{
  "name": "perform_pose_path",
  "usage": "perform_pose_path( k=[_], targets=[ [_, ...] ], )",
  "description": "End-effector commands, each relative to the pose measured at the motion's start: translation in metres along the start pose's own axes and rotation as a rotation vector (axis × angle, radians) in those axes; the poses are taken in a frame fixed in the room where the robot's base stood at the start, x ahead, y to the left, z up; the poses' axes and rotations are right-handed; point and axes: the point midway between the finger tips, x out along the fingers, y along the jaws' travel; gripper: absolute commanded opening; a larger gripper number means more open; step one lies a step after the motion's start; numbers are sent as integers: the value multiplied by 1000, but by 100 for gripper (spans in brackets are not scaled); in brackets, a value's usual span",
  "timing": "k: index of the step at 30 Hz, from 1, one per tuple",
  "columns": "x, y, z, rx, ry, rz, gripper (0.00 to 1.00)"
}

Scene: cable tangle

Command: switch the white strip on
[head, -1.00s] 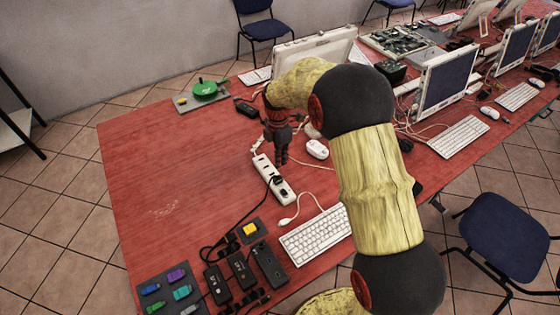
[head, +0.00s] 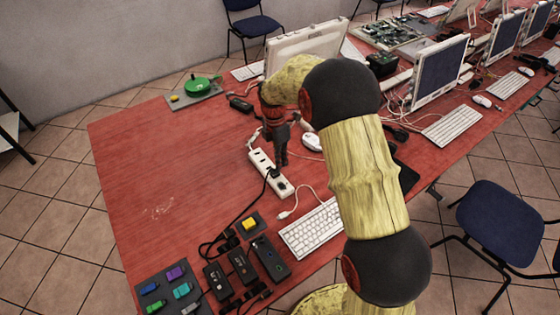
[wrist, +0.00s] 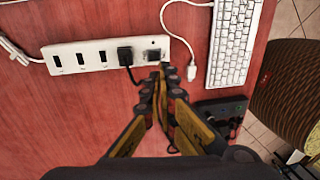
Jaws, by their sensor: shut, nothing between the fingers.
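The white strip (head: 258,161) lies on the red table, with its cord leaving the far end. In the wrist view the strip (wrist: 90,66) runs across the upper left, with several dark slots. A black plug (wrist: 125,53) sits in it near the right end. A grey and dark square (wrist: 153,43), seemingly the switch, is at the right end, partly hidden by the fingertips. My gripper (head: 281,163) points down over the strip. In the wrist view my gripper (wrist: 160,68) is shut and empty, its tips at the strip's right end. I cannot tell whether they touch it.
A white keyboard (head: 312,228) and a white cable connector (head: 284,215) lie near the strip. Black adapters (head: 243,266), a yellow button box (head: 249,223) and a tray of coloured sticks (head: 152,289) are at the front. The table's left half is mostly clear.

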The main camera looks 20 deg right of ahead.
Motion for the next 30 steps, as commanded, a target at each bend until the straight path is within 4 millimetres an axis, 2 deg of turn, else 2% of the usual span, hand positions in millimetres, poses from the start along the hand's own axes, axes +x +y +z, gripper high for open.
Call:
perform_pose_path(
  k=[1,6,15,21,30],
  targets=[
    [14,-1,0,0,1,-4,0],
    [48,-1,0,0,1,-4,0],
    [93,0,0,0,0,-1,0],
    [103,0,0,0,0,0,0],
    [103,0,0,0,0,0,0]
  ],
)
